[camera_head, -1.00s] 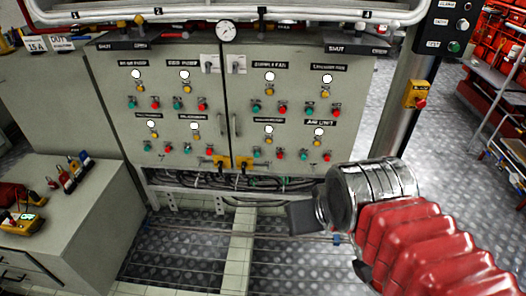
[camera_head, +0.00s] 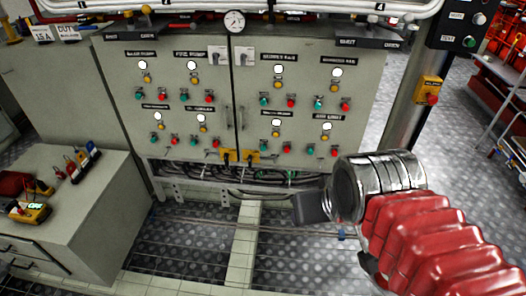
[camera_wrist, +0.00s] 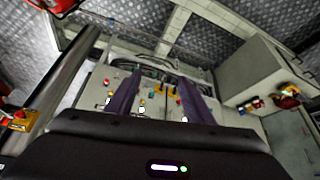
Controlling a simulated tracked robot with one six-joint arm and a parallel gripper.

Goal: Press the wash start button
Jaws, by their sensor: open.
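The control cabinet (camera_head: 213,138) stands ahead with two doors. Its doors carry groups of green, red and yellow buttons with white lamps under small black labels. The labels are too small to read surely, so I cannot tell which button is wash start. A dark box (camera_head: 462,22) on the right post also holds a green button (camera_head: 470,42). My gripper (camera_wrist: 160,80) is open and empty in the wrist view, its two dark fingers apart and pointing toward the cabinet. In the head view my arm is at the lower right, in front of the cabinet, touching no button.
A yellow box with a red button (camera_head: 431,91) is on the post at right. A low grey cabinet (camera_head: 75,225) with tools and a yellow meter (camera_head: 31,213) stands at left. White pipes (camera_head: 300,15) run above the cabinet.

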